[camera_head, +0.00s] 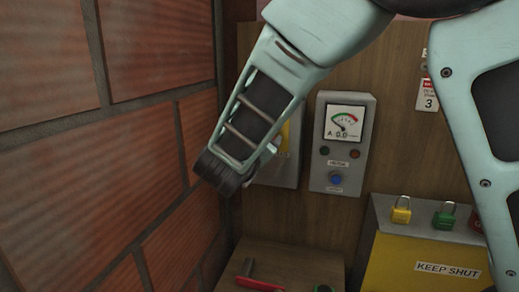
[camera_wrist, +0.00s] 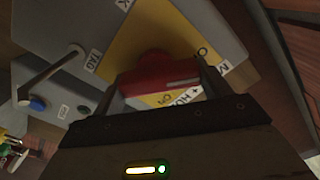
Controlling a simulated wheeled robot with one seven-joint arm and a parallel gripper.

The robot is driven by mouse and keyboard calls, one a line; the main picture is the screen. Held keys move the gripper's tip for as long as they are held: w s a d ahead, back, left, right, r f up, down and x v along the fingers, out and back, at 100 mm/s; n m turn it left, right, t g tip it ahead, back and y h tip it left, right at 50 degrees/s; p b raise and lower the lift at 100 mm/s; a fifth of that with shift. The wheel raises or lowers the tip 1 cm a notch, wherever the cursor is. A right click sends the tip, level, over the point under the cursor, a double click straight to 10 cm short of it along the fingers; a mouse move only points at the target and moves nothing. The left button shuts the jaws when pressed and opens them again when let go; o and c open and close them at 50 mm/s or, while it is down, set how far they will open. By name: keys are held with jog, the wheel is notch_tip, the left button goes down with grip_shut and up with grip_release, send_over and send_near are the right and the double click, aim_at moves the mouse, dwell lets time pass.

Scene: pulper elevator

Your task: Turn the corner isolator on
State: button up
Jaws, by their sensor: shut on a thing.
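The corner isolator is a grey box with a yellow plate (camera_wrist: 135,35) and a red knob (camera_wrist: 150,68), close up in the wrist view. The plate carries an "O" mark and an "ON" mark. A pale line shows on the knob's right part; which mark it points at I cannot tell for sure. My gripper (camera_wrist: 160,84) has a finger on each side of the knob and is shut on it. In the head view the isolator box (camera_head: 291,150) shows only partly on the wooden panel, behind my arm; its knob is hidden there.
A brick wall (camera_head: 140,140) stands close on the left. A grey meter box (camera_head: 319,145) with a blue button is right of the isolator. Lower right, yellow (camera_head: 401,215) and green (camera_head: 443,219) padlocks sit on a "KEEP SHUT" box. A red handle (camera_head: 262,284) lies below.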

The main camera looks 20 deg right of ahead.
jog(key=m+b, duration=0.3)
jog(key=b, duration=0.2)
jog(key=f+m+b, duration=0.1)
jog(key=m+b, duration=0.2)
jog(key=b, duration=0.3)
jog(key=shift+s+d+m, duration=0.1)
jog(key=shift+d+m, duration=0.05)
jog(key=shift+m, duration=0.15)
jog(key=m+b, duration=0.3)
jog(key=b, duration=0.3)
jog(key=shift+r, duration=0.1)
jog(key=shift+r+m+b, duration=0.1)
jog(key=shift+m+b, duration=0.3)
jog(key=shift+r, duration=0.1)
jog(key=o, duration=1)
jog(key=shift+s, duration=0.1)
jog(key=b+v, duration=0.3)
jog(key=v, duration=1.4)
jog(key=shift+s+r, duration=0.1)
jog(key=shift+s, duration=0.05)
